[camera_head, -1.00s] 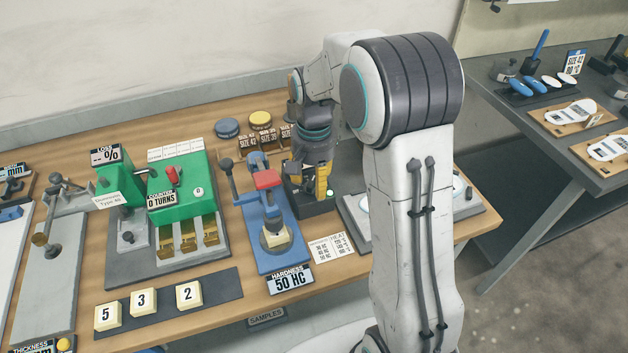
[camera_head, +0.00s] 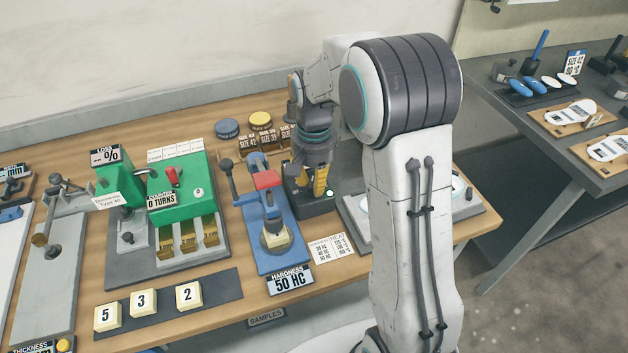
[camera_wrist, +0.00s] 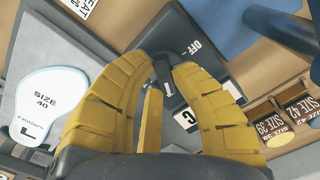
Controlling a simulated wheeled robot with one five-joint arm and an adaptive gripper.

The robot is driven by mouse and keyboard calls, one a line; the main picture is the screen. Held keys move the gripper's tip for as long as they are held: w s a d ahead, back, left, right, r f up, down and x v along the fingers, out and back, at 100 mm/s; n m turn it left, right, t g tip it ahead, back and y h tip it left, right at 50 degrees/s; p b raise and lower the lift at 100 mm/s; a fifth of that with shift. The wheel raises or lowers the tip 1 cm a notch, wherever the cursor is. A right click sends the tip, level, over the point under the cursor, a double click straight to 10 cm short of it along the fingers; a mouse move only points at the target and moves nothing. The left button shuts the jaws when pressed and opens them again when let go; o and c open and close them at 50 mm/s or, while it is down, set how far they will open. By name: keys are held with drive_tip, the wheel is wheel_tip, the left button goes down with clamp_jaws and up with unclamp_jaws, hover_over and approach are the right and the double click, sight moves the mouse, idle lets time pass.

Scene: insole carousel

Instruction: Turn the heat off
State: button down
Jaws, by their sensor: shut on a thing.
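The dark heat control box (camera_head: 318,208) stands on the bench right of the blue hardness tester, with a small green light on its front right. My gripper (camera_head: 320,184) reaches down onto it from above and hides much of its top. In the wrist view the box top (camera_wrist: 182,36) carries the word OFF, and a white label with a C shows partly behind a finger. My yellow fingers (camera_wrist: 164,66) are closed on a small dark knob (camera_wrist: 162,72) beside the OFF mark. Its exact turn is hard to tell.
The blue hardness tester (camera_head: 270,240), reading 50 HC, stands close on the left. A grey plate with a pale insole form (camera_wrist: 45,105) lies close on the other side. Small size-marked holders (camera_head: 265,138) stand behind. A printed card (camera_head: 331,247) lies in front.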

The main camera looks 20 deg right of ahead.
idle(0.4)
drive_tip(key=n, duration=1.2)
drive_tip(key=shift+w+f, duration=0.1)
drive_tip(key=shift+w, duration=0.05)
drive_tip(key=n, duration=0.6)
drive_tip(key=shift+a+n, duration=0.15)
drive_tip(key=shift+n, duration=0.15)
drive_tip(key=n, duration=0.5)
drive_tip(key=shift+w+a, duration=0.1)
drive_tip(key=shift+n, duration=0.3)
drive_tip(key=c, duration=1.4)
unclamp_jaws()
drive_tip(key=o, duration=0.4)
drive_tip(key=shift+c, duration=0.2)
drive_tip(key=shift+w+r, duration=0.1)
drive_tip(key=shift+r, duration=0.1)
